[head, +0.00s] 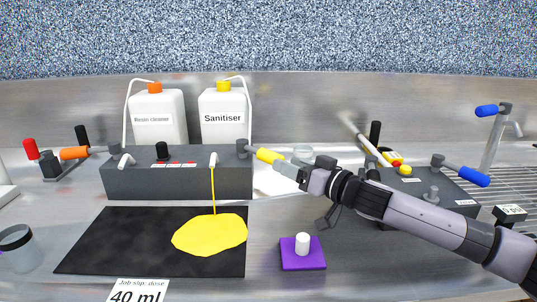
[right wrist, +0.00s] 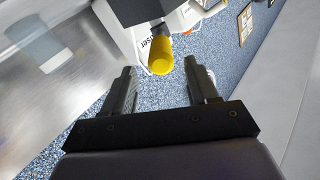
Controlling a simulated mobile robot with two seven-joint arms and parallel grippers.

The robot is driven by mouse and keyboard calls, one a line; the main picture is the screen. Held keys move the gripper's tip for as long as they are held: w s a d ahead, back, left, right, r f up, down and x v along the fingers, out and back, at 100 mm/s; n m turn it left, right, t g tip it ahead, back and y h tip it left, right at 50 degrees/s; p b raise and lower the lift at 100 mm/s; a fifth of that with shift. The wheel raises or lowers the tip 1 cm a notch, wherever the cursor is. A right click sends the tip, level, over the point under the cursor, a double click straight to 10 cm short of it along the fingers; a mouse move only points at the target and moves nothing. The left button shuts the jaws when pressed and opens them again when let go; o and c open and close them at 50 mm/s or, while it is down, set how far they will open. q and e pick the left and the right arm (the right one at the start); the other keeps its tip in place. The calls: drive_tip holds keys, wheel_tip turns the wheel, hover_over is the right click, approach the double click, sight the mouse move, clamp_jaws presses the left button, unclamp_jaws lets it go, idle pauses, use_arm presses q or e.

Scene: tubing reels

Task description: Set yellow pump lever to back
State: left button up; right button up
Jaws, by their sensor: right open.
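The yellow pump lever (head: 268,155) sticks out to the right from a grey pivot on the right end of the dark pump block (head: 180,183). Its yellow grip also shows in the right wrist view (right wrist: 162,63), end-on, at the gap between the fingertips. My right gripper (head: 284,168) is open at the lever's free end, with a finger on each side in the wrist view; I cannot tell whether they touch it. Behind the block stands the Sanitiser bottle (head: 222,118) with a yellow cap. A yellow stream runs from the right spout (head: 213,160) into a yellow puddle (head: 210,235). My left gripper is not in view.
The puddle lies on a black mat (head: 90,240). A purple block with a white peg (head: 303,262) stands right of it. An orange lever (head: 74,153) is at the left. Another unit with a blue lever (head: 465,174) stands at the right, behind my right arm.

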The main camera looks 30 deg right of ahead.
sight(272, 158)
drive_tip(key=shift+p+x, duration=0.8)
drive_tip(key=shift+x, duration=2.45)
drive_tip(key=shift+s, duration=0.1)
clamp_jaws()
